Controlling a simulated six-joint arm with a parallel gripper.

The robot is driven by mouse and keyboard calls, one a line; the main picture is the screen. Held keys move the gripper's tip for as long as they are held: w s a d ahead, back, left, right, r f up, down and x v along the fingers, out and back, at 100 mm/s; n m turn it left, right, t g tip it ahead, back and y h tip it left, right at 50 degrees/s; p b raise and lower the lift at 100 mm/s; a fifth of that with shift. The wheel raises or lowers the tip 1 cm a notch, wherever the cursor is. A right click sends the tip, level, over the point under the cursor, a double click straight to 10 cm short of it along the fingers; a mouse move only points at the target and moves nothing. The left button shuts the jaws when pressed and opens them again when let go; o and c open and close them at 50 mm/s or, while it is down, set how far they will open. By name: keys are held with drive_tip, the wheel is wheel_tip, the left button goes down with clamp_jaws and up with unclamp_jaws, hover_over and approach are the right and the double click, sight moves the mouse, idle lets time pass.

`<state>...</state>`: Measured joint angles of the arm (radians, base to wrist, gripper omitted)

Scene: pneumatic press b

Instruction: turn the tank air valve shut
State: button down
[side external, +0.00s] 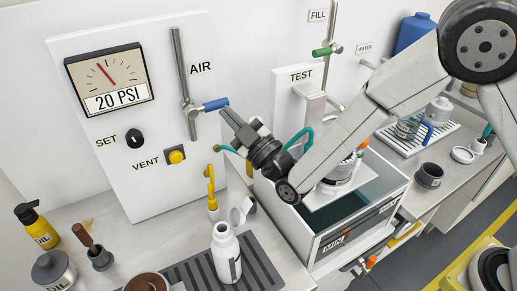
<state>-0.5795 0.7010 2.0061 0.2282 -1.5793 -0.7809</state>
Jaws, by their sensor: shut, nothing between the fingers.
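The air valve's blue lever (214,104) sits on a vertical metal pipe (181,65) beside the AIR label on the white panel. The lever points to the right, across the pipe. My gripper (226,112) comes in from the right with its fingers shut and empty. Its fingertips are at the free end of the blue lever, just below and right of it. I cannot tell whether they touch the lever.
The panel (140,190) carries a gauge (108,79) reading 20 PSI, a SET knob (134,138) and a yellow VENT button (176,156). A green FILL lever (322,52) is behind. Below are an open tank (300,225) and a white bottle (225,255).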

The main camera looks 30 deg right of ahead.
drive_tip(key=shift+w+r, duration=0.1)
drive_tip(key=shift+w, duration=0.05)
wheel_tip(320, 180, up, 4)
hover_over(209, 106)
drive_tip(key=s+a, duration=0.2)
drive_tip(key=shift+w+d+f, duration=0.2)
drive_tip(key=shift+d+f, duration=0.35)
drive_tip(key=shift+f, duration=0.25)
drive_tip(key=shift+w+d+f, duration=0.2)
drive_tip(key=shift+d+f, duration=0.3)
drive_tip(key=shift+f, duration=0.3)
drive_tip(key=shift+f, duration=0.1)
drive_tip(key=f+m+h, duration=0.1)
drive_tip(key=m+h, duration=0.1)
drive_tip(key=m, duration=0.1)
drive_tip(key=d+f+m+t+h, duration=0.1)
drive_tip(key=m+h, duration=0.1)
drive_tip(key=m, duration=0.1)
drive_tip(key=d+f+m+t+h, duration=0.1)
drive_tip(key=m+h, duration=0.1)
drive_tip(key=m, duration=0.1)
